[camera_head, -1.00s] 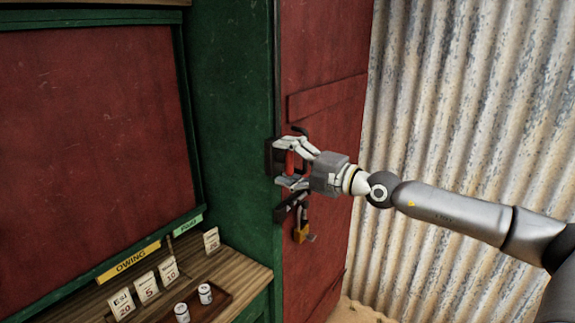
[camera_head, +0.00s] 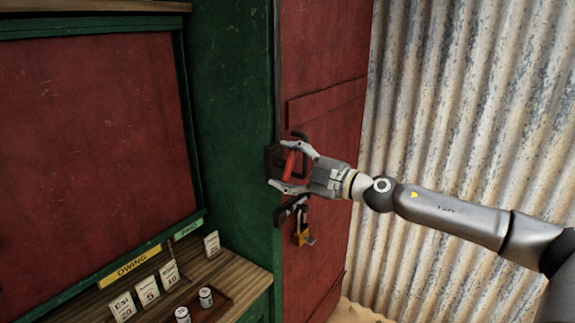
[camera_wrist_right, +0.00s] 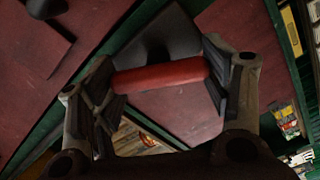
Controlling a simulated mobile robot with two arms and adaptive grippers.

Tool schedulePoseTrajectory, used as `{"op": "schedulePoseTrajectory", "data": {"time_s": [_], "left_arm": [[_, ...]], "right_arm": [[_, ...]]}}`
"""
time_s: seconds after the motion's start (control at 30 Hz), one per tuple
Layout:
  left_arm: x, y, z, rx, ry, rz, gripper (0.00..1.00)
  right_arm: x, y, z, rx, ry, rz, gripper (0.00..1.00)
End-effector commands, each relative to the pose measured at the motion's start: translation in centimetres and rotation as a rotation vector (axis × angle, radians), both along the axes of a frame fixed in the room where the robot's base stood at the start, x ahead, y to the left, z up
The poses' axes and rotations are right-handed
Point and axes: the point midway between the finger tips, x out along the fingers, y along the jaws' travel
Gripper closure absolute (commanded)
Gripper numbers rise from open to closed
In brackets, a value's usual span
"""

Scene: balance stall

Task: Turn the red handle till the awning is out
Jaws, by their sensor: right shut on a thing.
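The red handle (camera_head: 289,164) sits on a dark mount at the edge of the red door, above the padlock. My right gripper (camera_head: 285,167) is shut on it, with one finger above and one below. In the right wrist view the red handle (camera_wrist_right: 160,76) lies across the space between the two fingers (camera_wrist_right: 160,88), touching or very close to both. A dark crank plate (camera_wrist_right: 165,35) shows behind it. The awning is not in view. My left gripper is not in view.
A brass padlock (camera_head: 303,238) hangs from a hasp just below the gripper. A counter (camera_head: 250,278) with price cards and small jars in a tray (camera_head: 212,308) stands at lower left. Corrugated metal sheeting (camera_head: 460,110) is behind my arm.

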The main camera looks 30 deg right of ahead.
Motion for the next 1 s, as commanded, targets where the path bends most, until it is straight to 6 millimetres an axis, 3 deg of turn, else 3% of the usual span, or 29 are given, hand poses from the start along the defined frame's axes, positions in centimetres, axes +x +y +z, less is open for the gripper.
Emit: {"op": "schedulePoseTrajectory", "data": {"time_s": [0.47, 0.5, 0.67, 1.0], "left_arm": [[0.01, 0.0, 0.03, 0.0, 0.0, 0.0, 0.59], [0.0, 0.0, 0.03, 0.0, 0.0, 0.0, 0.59], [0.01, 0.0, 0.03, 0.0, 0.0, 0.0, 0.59], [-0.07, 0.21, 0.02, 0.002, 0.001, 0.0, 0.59]], "right_arm": [[-0.02, 0.1, -0.25, 0.019, 0.012, 0.002, 0.53], [-0.02, 0.1, -0.25, 0.019, 0.012, 0.002, 0.27], [-0.02, 0.07, -0.19, 0.017, 0.011, 0.002, 0.07], [0.0, 0.01, -0.04, 0.014, 0.007, 0.001, 0.07]]}}
